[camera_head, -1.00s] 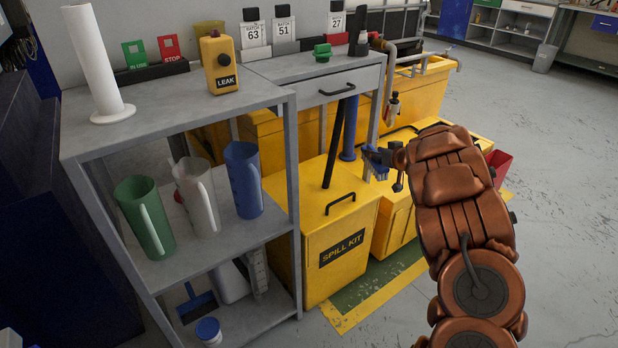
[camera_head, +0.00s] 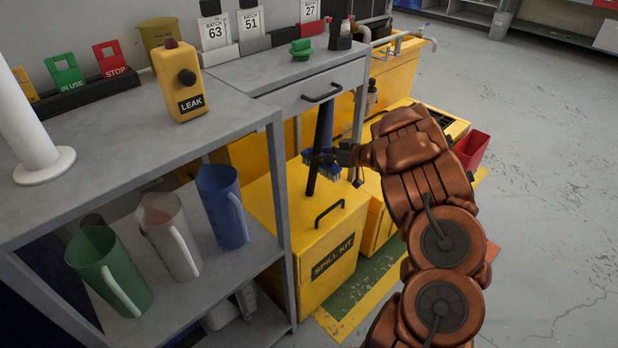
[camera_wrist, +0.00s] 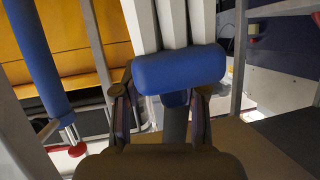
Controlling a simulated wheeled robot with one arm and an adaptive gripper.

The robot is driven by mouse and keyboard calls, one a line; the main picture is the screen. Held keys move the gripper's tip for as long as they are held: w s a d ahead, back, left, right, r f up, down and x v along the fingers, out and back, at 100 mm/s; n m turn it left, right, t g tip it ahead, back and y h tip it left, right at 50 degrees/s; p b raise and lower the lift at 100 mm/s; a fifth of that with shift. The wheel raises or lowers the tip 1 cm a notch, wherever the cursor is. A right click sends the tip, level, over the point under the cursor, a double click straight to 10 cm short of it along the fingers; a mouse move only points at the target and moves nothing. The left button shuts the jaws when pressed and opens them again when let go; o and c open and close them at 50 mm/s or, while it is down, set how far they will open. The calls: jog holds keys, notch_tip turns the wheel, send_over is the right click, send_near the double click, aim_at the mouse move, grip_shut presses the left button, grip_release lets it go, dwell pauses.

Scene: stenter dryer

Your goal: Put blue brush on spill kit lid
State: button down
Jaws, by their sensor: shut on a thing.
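The blue brush (camera_head: 327,171) is in my gripper (camera_head: 330,158), above the back part of the spill kit lid (camera_head: 281,211) in the head view. The wrist view shows the blue brush (camera_wrist: 180,68) across the fingers (camera_wrist: 160,98), which are shut on it. The lid is the flat yellow top of the spill kit box (camera_head: 320,278), with a black handle (camera_head: 330,210). The brush appears clear of the lid; the exact gap cannot be told. My arm hides part of the area to the right.
A grey bench with a drawer (camera_head: 315,95) overhangs behind. A grey shelf (camera_head: 240,262) with jugs stands left. A red bin (camera_head: 471,150) is right.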

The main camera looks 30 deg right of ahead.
notch_tip(320, 180, down, 8)
jog(key=shift+f+b, duration=0.2)
jog(key=shift+b, duration=0.6)
jog(key=c, duration=0.6)
grip_release()
jog(key=shift+c, duration=0.2)
jog(key=shift+s+r, duration=0.1)
jog(key=shift+r, duration=0.05)
